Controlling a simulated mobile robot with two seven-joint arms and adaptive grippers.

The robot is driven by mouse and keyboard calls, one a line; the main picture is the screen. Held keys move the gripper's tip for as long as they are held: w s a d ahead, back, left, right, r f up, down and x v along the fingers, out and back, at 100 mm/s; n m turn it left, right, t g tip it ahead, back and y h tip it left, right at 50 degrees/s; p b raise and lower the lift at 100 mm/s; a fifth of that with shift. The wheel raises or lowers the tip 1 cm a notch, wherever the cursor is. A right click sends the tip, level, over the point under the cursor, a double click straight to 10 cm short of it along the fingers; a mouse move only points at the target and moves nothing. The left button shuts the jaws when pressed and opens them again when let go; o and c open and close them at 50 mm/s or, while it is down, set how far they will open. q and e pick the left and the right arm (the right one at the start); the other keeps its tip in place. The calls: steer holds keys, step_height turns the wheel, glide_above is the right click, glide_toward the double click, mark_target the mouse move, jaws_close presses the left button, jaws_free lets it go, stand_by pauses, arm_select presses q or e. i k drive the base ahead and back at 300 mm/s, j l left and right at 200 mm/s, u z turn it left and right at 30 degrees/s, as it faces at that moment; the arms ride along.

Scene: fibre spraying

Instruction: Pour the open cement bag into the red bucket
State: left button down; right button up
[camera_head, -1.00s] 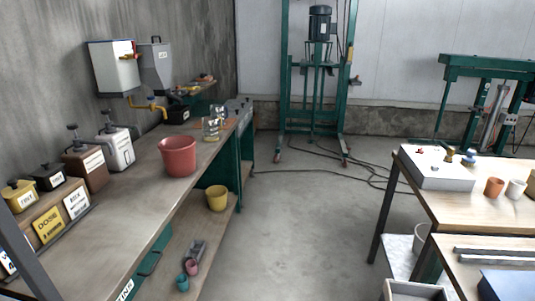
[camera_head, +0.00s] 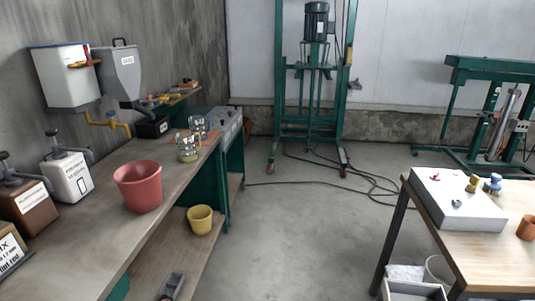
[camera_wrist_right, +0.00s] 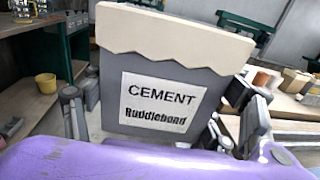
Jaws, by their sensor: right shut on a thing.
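The red bucket (camera_head: 138,187) stands upright on the long wooden bench at the left in the head view. Its inside cannot be made out clearly. The cement bag (camera_wrist_right: 150,72) fills the middle of the right wrist view. It is grey with a cream jagged top band and a white label reading CEMENT. It appears upright. My right gripper (camera_wrist_right: 165,115) is shut on it, with finger parts showing at its left and right sides. The bag and my right gripper do not show in the head view. My left gripper is in no view.
Dispensers (camera_head: 68,177) line the wall side of the bench (camera_head: 95,235). Glass jars (camera_head: 187,147) stand beyond the bucket. A yellow bucket (camera_head: 200,219) sits on the lower shelf. A table (camera_head: 475,258) stands at the right. The floor (camera_head: 290,235) between is clear, with cables farther back.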

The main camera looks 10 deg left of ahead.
mark_target(139, 183)
steer(key=i, duration=3.25)
steer(key=u, duration=3.6)
